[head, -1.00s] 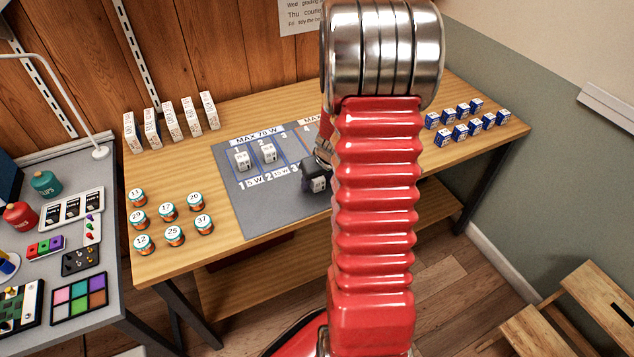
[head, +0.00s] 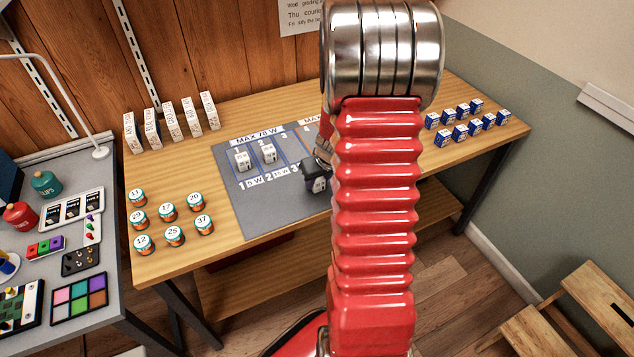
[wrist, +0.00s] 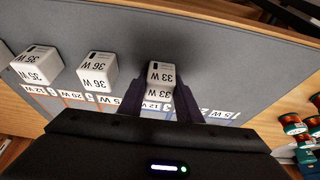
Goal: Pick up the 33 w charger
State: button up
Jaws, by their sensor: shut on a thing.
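The 33 W charger (wrist: 161,76) is a small white block with its wattage in black, in the wrist view. My gripper (wrist: 160,98) has one dark finger on each side of it and is shut on it. In the head view my gripper (head: 315,180) is low over the grey mat, beside my red arm, and mostly covers the charger. I cannot tell whether the charger still touches the mat.
White blocks marked 36 W (wrist: 97,68) and 35 W (wrist: 38,65) stand close by on the mat. Two more blocks (head: 243,160) (head: 268,153) stand in lanes of the grey mat (head: 265,210). Numbered jars (head: 168,212) stand left; blue boxes (head: 460,133) stand right.

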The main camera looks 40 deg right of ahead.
jog(key=shift+r, duration=0.1)
notch_tip(320, 180, up, 10)
jog(key=shift+f, duration=0.1)
dwell(0.5)
dwell(0.5)
